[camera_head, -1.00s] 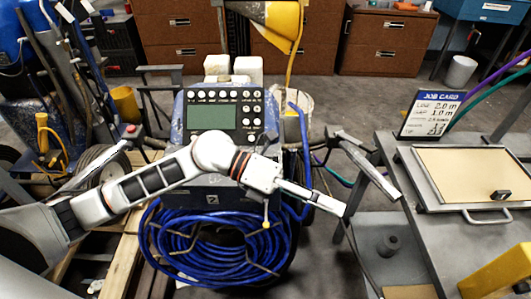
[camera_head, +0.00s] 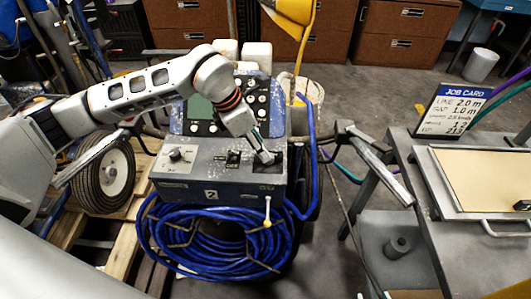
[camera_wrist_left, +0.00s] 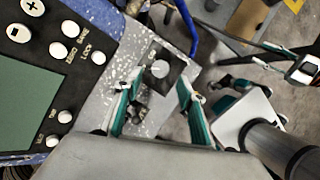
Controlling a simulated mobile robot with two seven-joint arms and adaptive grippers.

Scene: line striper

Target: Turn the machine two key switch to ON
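The machine marked 2 (camera_head: 212,194) stands in the middle of the head view, with a grey front panel. The dark plate of the key switch (camera_head: 279,161) is at the panel's right. In the left wrist view a round silver part (camera_wrist_left: 160,69) sits on that dark plate. The ON marking is not readable. My left gripper (camera_head: 266,157) is over the switch in the head view. In the left wrist view its teal-lined fingers (camera_wrist_left: 157,108) are apart, with the plate seen between them. A white and teal part (camera_wrist_left: 240,112), possibly my right gripper, shows at the right; its fingers are unclear.
A knob (camera_head: 176,154) and a toggle switch (camera_head: 233,158) sit left of the key switch. The display panel (camera_head: 200,113) rises behind. A coiled blue hose (camera_head: 210,240) hangs below. A handlebar (camera_head: 375,165) juts out at right, near a table with a job card (camera_head: 450,108).

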